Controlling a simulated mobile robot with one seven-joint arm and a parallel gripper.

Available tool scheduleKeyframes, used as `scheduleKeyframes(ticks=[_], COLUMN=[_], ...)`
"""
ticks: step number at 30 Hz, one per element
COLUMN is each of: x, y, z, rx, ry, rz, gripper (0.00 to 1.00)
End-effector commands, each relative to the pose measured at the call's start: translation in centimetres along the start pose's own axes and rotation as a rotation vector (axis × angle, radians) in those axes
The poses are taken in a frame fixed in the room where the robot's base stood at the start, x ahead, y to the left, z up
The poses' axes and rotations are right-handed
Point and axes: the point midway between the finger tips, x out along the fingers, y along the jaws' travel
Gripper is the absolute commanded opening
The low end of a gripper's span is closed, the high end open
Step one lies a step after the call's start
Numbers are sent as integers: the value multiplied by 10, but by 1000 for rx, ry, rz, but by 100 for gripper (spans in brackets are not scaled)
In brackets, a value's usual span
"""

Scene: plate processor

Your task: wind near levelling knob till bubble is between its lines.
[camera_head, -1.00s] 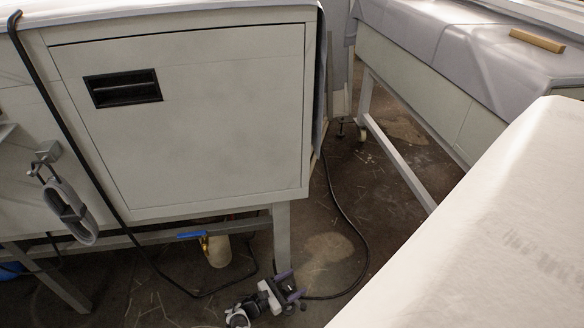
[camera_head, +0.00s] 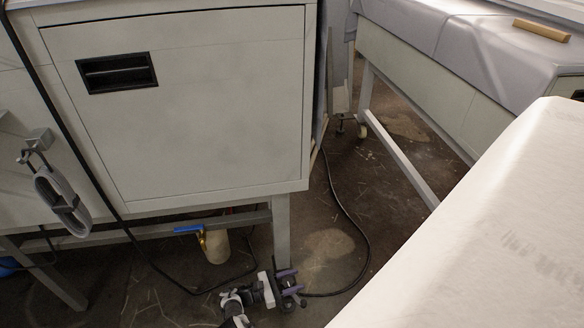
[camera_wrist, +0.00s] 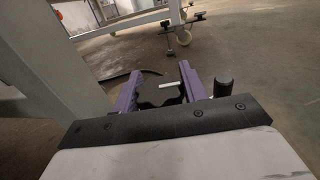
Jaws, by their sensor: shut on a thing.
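The near levelling knob (camera_wrist: 158,94) is dark and lobed, with a white mark on its top. It sits between the purple fingers of my gripper (camera_wrist: 160,92) in the wrist view, and the gripper is shut on it. In the head view my gripper (camera_head: 290,283) is low at the foot of the cabinet's near right leg (camera_head: 282,235), and the knob is too small there to make out well. The bubble and its lines do not show in either view.
A castor (camera_wrist: 184,36) and a second foot stand farther back in the wrist view. A black cable (camera_head: 352,215) curves over the floor behind my gripper. A blue-handled valve (camera_head: 188,230) hangs under the cabinet (camera_head: 210,120). A white-topped surface (camera_head: 480,230) fills the right front.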

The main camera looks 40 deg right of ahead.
Motion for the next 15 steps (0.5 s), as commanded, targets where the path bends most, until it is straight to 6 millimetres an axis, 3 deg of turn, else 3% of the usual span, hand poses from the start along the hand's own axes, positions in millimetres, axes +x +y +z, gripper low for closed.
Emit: scheduleKeyframes(ticks=[15], x=[-1], y=[-6], z=[-7], rx=[3], ry=[1], rz=[-430], gripper=[20])
